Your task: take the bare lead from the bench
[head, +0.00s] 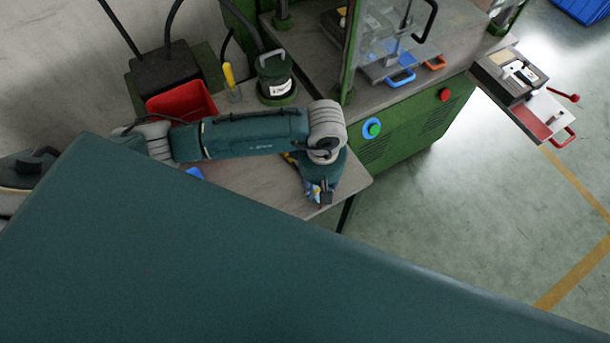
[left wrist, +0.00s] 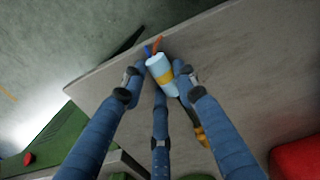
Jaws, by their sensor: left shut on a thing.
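In the head view my left gripper (head: 322,190) points down at the bench's front corner, and the lead is too small to make out clearly there. Whether the lead touches the bench top, I cannot tell. My right gripper is not in view.
A red bin (head: 180,101), a yellow-handled tool (head: 229,76) and a green pot (head: 275,78) stand behind my left arm. A green machine (head: 400,125) stands to the right. A black-and-yellow thing (left wrist: 201,135) lies beside the fingers. A large teal surface hides the lower head view.

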